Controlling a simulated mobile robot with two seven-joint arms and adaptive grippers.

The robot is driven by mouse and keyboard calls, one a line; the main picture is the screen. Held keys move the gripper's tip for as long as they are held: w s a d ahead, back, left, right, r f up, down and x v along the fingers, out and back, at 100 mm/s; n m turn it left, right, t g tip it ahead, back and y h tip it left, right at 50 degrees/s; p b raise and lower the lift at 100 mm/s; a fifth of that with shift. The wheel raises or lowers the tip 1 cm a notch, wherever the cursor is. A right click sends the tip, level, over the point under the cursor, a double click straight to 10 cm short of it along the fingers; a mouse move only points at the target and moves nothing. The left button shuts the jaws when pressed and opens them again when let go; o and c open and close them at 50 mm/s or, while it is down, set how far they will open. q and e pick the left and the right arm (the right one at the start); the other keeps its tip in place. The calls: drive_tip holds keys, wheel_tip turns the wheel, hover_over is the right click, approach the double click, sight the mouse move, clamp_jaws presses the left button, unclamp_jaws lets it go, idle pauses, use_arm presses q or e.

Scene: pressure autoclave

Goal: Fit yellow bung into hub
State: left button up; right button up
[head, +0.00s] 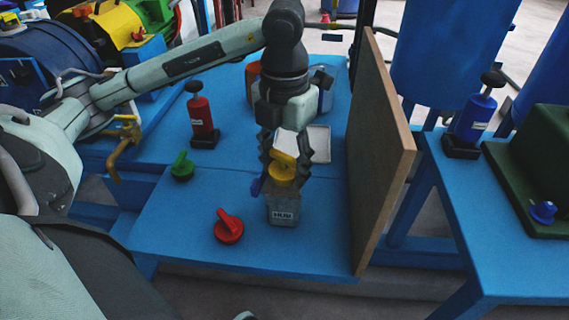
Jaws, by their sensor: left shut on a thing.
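The yellow bung (281,173) is held in my left gripper (283,165), which points down and is shut on it. The bung is right at the top of the grey hub (283,208), a block with a "HUB" label standing on the blue table. I cannot tell whether the bung is seated in the hub or just above it. The gripper's fingers hide part of the bung and the hub's back. My right gripper is not in view.
A red bung (228,228) and a green bung (182,167) lie left of the hub. A red bottle (201,115) stands behind them. A tall wooden panel (385,150) closes off the table's right side.

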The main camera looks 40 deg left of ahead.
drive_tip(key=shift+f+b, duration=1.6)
drive_tip(key=shift+b, duration=0.05)
idle(6.3)
